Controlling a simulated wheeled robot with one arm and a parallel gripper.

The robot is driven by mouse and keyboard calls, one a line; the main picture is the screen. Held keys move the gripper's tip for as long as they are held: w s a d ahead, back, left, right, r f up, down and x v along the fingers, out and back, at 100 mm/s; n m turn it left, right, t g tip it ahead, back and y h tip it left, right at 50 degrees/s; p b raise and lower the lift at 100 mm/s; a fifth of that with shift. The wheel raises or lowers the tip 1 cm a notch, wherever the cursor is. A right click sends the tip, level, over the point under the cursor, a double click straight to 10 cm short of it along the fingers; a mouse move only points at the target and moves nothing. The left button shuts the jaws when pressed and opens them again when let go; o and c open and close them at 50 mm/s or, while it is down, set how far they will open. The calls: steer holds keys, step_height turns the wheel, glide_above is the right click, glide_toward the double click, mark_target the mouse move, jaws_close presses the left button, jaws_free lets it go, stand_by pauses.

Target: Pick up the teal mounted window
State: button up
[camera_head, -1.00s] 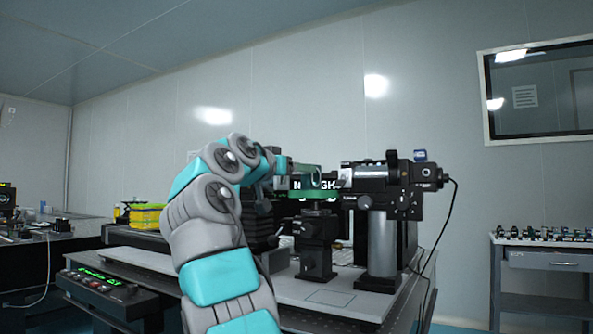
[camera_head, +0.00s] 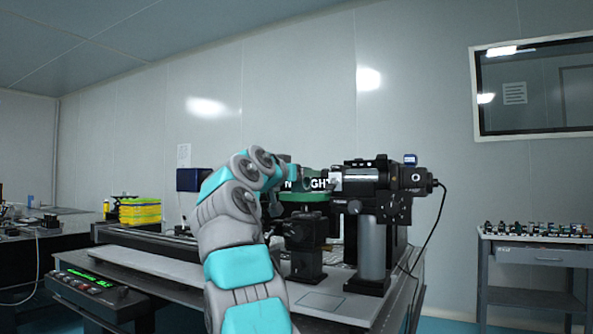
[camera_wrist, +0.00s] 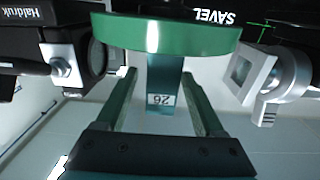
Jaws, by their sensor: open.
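A teal block with a white label reading 26 (camera_wrist: 163,85) shows in the wrist view, next to a round green disc (camera_wrist: 165,35). It looks like part of the teal mounted window, but its clear face is not visible there. My gripper (camera_wrist: 158,74) is open, with one finger on each side of the block and visible gaps between. In the head view, the green disc (camera_head: 303,197) sits on a black post assembly (camera_head: 304,240). My gripper end is just above and left of it, partly hidden by my wrist.
A black optical instrument (camera_head: 365,180) on a grey post (camera_head: 371,248) stands close on the right. A silver square-framed mount (camera_wrist: 245,70) and a black lens unit (camera_wrist: 95,55) flank the gripper in the wrist view. Yellow boxes (camera_head: 140,211) stand farther left.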

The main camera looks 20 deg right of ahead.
jaws_close()
stand_by(0.6)
